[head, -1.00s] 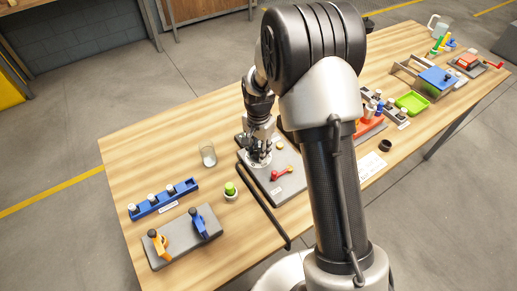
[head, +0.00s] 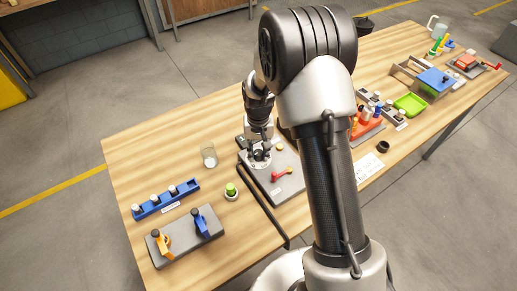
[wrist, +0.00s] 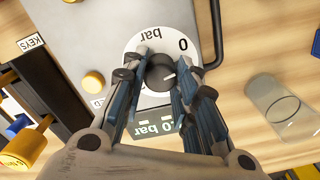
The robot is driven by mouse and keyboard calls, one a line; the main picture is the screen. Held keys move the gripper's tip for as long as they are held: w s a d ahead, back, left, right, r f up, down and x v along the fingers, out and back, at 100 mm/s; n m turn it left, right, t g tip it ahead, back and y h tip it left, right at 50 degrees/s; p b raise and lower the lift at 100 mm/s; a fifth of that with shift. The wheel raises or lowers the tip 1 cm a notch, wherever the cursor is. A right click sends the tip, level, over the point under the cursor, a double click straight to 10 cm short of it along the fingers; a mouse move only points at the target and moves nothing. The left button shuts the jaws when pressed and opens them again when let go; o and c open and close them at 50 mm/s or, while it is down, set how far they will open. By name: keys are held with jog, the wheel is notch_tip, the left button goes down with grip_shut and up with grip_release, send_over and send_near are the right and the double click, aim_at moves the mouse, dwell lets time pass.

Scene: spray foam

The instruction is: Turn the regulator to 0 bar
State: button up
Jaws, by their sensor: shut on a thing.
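The regulator is a round white dial (wrist: 139,42) marked "0" and "bar", with a black knob (wrist: 160,72) at its centre. It sits on a grey panel (wrist: 90,30), and the dial also shows in the head view (head: 256,163). My gripper (wrist: 160,80) points down over the dial, its fingers closed on either side of the knob. The knob's white pointer line points right and slightly up in the wrist view, while the "0" lies up and right of the knob. A small display (wrist: 152,126) reads ".0 bar" upside down; its first digit is hidden by a finger.
A red-handled valve (head: 284,175) and a yellow button (wrist: 94,82) are on the same panel. A clear glass (head: 209,157) stands left of it, with a green-topped item (head: 231,190) in front. A blue rack (head: 165,199) stands further left. A black hose runs along the panel's edge.

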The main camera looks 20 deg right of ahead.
aim_at(258, 152)
jog(key=shift+n+p, duration=0.35)
jog(key=shift+n, duration=1.65)
jog(key=o, duration=1.1)
jog(key=shift+r, duration=0.1)
notch_tip(258, 152, up, 12)
jog(key=shift+f, duration=0.1)
